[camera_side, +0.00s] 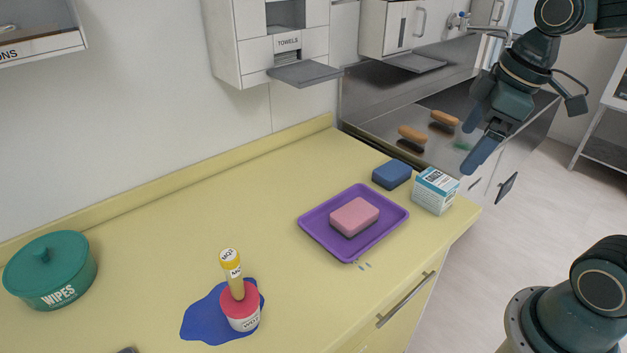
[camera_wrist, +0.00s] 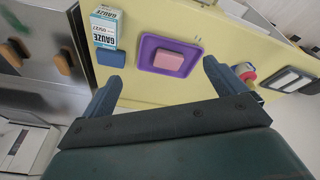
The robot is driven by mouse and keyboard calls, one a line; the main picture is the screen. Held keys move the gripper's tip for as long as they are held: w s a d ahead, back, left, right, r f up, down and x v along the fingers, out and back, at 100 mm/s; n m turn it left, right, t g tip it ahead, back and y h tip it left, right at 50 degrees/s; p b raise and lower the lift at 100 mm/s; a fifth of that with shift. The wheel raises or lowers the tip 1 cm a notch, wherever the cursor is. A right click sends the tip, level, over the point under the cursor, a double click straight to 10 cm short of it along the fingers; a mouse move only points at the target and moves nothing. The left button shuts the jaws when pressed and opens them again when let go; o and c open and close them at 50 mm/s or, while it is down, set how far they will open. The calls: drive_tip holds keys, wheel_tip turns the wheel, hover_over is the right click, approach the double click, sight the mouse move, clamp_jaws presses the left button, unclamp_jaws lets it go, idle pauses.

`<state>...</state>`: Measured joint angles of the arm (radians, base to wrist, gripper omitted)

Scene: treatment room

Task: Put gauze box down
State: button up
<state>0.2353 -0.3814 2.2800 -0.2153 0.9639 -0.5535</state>
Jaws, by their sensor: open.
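The gauze box (camera_side: 435,191), white and teal with printed text, stands on the yellow counter near its right end. It also shows at the upper left in the wrist view (camera_wrist: 105,27), outside the fingers. My gripper (camera_side: 479,146) is open and empty, raised above and behind the box in the side view, apart from it. In the wrist view, my gripper (camera_wrist: 162,72) has its two fingers spread wide, with nothing held between them.
A blue sponge (camera_side: 391,174) lies beside the box. A purple tray (camera_side: 314,223) holds a pink sponge (camera_side: 354,215). A pot with a yellow-capped tube (camera_side: 240,307) stands by a blue spill (camera_side: 200,318). A green wipes tin (camera_side: 50,272) is at left. A steel sink (camera_side: 372,98) adjoins.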

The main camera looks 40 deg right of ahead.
drive_tip(key=s+a+m+t, duration=0.2)
drive_tip(key=s+m, duration=0.3)
drive_tip(key=s, duration=0.2)
drive_tip(key=shift+f+m+h, duration=0.15)
drive_tip(key=shift+m+h, duration=0.15)
drive_tip(key=shift+m, duration=0.1)
idle(1.0)
